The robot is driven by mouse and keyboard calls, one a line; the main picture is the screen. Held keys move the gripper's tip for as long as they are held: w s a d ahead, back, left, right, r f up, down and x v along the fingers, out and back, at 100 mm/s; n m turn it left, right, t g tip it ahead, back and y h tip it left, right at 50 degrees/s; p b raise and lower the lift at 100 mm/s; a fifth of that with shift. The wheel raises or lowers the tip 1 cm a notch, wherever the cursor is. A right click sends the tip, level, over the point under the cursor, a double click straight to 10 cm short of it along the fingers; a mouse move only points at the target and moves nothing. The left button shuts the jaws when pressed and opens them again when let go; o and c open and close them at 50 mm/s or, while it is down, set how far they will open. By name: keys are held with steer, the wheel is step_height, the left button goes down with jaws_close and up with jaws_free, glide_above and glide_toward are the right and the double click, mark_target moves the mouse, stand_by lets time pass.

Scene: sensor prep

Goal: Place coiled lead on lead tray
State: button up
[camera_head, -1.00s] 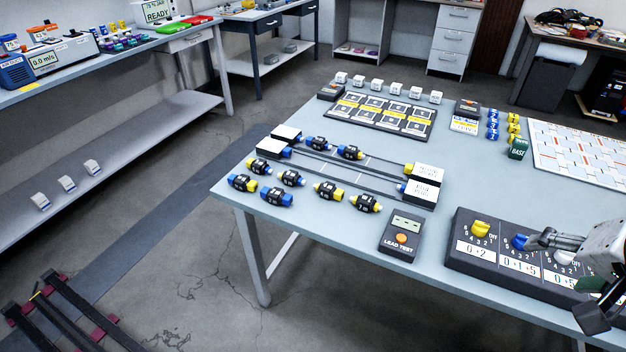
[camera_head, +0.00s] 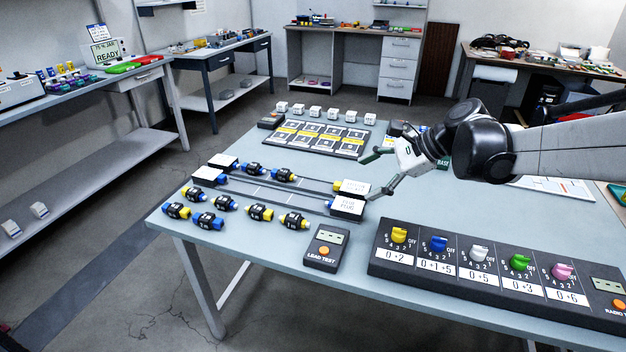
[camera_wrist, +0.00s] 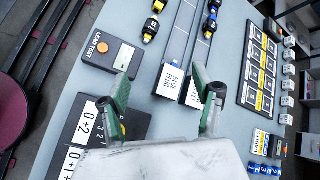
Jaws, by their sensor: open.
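Several short black bundles with blue or yellow ends, which look like the coiled leads, lie at the table's left; one is a yellow-ended bundle (camera_head: 294,219). One bundle also shows at the top of the wrist view (camera_wrist: 151,27). Two long rails (camera_head: 290,187) end in white-topped blocks; the near right block (camera_head: 347,205) is labelled for a blue plug. I cannot tell for sure which thing is the lead tray. My gripper (camera_head: 366,184) is open and empty above the rails' right end. In the wrist view its fingers (camera_wrist: 160,78) stand wide apart, with the labelled blocks beyond them.
A lead tester (camera_head: 325,248) and a panel of coloured knobs (camera_head: 480,278) line the front edge. A dark board with white-and-yellow cells (camera_head: 312,137) and a row of white cubes (camera_head: 315,113) lie behind.

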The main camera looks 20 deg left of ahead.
steer(key=w+a+f+m+g+y, duration=0.25)
steer(key=a+f, duration=0.35)
steer(key=a, duration=0.5)
steer(key=g, duration=0.3)
glide_toward(260, 208)
steer(key=shift+m, duration=0.35)
steer(key=b+x, duration=0.2)
steer(key=x, duration=0.7)
steer(key=shift+a+f, duration=0.15)
steer(key=shift+a, duration=0.1)
steer(key=c, duration=1.6)
jaws_close()
